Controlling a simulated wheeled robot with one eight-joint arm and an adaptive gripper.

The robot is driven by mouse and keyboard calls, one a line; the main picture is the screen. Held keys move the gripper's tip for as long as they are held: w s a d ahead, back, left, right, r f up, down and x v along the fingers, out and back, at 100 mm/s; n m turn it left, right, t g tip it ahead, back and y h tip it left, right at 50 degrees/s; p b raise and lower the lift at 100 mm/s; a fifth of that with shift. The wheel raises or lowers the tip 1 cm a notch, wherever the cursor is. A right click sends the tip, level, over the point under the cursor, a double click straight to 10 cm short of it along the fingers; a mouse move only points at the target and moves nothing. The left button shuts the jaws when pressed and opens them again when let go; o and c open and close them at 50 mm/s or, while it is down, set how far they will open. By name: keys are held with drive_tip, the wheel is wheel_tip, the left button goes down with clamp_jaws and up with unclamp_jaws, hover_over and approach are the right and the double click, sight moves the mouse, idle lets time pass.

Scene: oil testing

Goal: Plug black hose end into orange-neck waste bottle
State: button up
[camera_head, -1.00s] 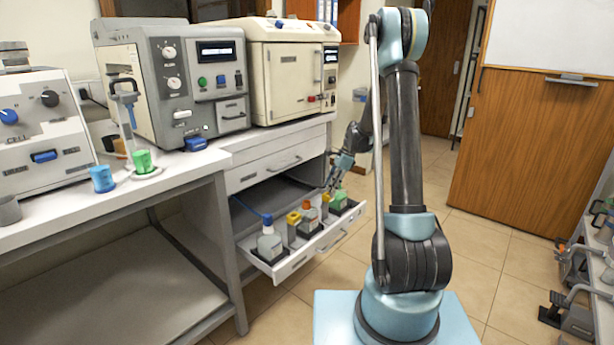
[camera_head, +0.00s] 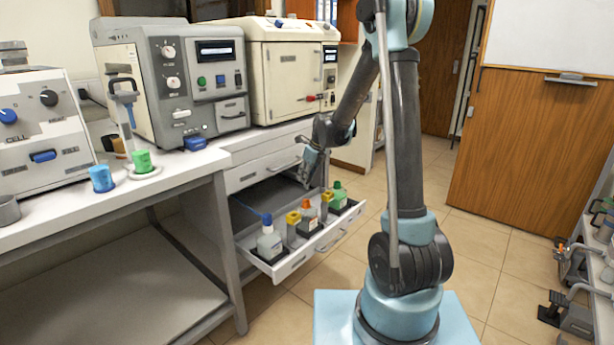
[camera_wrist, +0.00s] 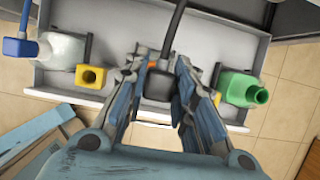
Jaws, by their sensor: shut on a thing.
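The orange-neck waste bottle (camera_head: 310,217) stands in the open drawer among other bottles. In the wrist view only a bit of its orange neck (camera_wrist: 128,65) shows beside the left finger; the rest is hidden. My gripper (camera_wrist: 159,62) is shut on the black hose end (camera_wrist: 158,86), a dark block between the two fingers. The black hose (camera_wrist: 176,22) runs up from it to the top edge of the wrist view. In the head view my gripper (camera_head: 308,174) is above the drawer, just over the bottle row. The hose end looks apart from the orange neck, but its height is unclear.
The open drawer (camera_head: 292,263) also holds a blue-capped bottle (camera_head: 269,243) with a blue hose, yellow-topped holders (camera_head: 293,220) and a green bottle (camera_head: 339,197). The counter edge and upper drawer (camera_head: 265,167) lie behind.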

sight(306, 185)
drive_tip(key=shift+f, duration=2.4)
drive_tip(key=shift+f, duration=1.8)
idle(0.8)
drive_tip(key=o, duration=1.1)
drive_tip(key=shift+r, duration=0.15)
